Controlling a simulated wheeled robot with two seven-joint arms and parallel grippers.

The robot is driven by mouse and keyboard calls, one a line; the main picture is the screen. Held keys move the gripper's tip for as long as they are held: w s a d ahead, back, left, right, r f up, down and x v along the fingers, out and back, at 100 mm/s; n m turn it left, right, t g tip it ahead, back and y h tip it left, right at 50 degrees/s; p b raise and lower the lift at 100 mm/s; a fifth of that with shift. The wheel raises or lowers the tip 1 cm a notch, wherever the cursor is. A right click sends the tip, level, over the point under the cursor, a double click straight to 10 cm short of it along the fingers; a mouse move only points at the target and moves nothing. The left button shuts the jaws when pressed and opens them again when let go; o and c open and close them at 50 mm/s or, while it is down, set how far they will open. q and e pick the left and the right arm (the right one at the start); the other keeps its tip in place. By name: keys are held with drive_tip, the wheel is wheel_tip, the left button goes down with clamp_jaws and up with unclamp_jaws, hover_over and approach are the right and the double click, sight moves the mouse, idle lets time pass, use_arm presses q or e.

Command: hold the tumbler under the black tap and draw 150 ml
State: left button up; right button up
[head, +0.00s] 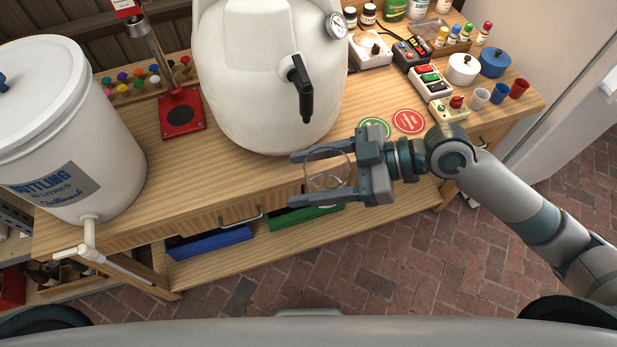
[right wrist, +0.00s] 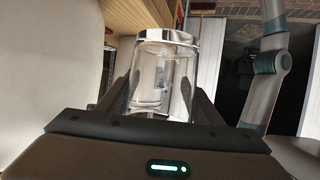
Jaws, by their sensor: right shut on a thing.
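A clear glass tumbler (head: 326,172) is held between the two fingers of my right gripper (head: 325,174). The gripper is shut on it, in front of the workbench's front edge. In the right wrist view the tumbler (right wrist: 166,75) stands between the fingers, and I see no liquid in it. The black tap (head: 302,88) is on the front of a large white keg (head: 268,70). The tap's lower end is behind and above the tumbler, a little to the left in the head view. The tumbler is apart from the tap. My left gripper is not in view.
A white bottling bucket (head: 70,120) with a white tap (head: 88,235) stands at the left. A red capper (head: 180,112) is left of the keg. Green (head: 374,127) and red (head: 409,121) coasters lie on the bench (head: 170,190). Cups and pots stand at the right.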

drive_tip(key=w+a+f+b, duration=0.2)
drive_tip(key=w+a+b, duration=0.1)
drive_tip(key=w, duration=0.5)
drive_tip(key=shift+f, duration=0.15)
idle(0.4)
